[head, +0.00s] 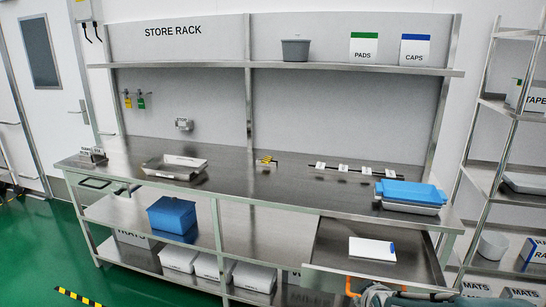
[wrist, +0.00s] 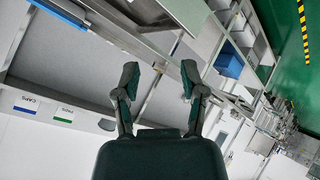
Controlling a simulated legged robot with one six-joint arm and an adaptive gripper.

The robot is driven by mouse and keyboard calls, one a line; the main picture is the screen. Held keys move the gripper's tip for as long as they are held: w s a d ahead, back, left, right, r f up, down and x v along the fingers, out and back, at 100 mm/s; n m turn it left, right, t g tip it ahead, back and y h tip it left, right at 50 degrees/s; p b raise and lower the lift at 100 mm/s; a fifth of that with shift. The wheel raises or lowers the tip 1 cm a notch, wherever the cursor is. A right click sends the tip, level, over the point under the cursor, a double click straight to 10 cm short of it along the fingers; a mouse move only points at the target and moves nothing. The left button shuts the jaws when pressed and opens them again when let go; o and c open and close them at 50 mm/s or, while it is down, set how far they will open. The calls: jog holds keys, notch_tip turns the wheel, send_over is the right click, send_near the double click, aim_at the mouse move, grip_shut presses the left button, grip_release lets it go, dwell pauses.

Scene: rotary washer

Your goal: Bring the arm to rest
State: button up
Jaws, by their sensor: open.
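My gripper (wrist: 160,80) shows in the wrist view with its two dark fingers spread apart. Nothing is between them. The wrist view is steeply tilted, with the bench, rack and floor beyond the fingers. In the head view, a grey and orange piece, apparently part of my arm (head: 390,297), shows at the bottom right edge, in front of the open drawer (head: 330,262). The gripper cannot be made out in the head view.
A steel bench (head: 235,185) holds a shallow tray (head: 174,167), a yellow item (head: 266,160), several white tags and a blue-lidded container (head: 411,192). A white box (head: 372,250) lies in the drawer. A blue bin (head: 172,216) sits on the lower shelf. A shelving rack (head: 490,150) stands right.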

jog(key=s+a+r+m+g, duration=0.2)
jog(key=s+a+r+m, duration=0.1)
jog(key=s, duration=0.7)
jog(key=s+a+r+m+g+y, duration=0.1)
jog(key=s+a+r+m+g, duration=0.1)
jog(key=s+r, duration=0.4)
jog(key=s+m, duration=0.1)
jog(key=s, duration=0.3)
jog(key=shift+a+r+m, duration=0.25)
jog(key=shift+a+m, duration=0.05)
jog(key=shift+a, duration=0.1)
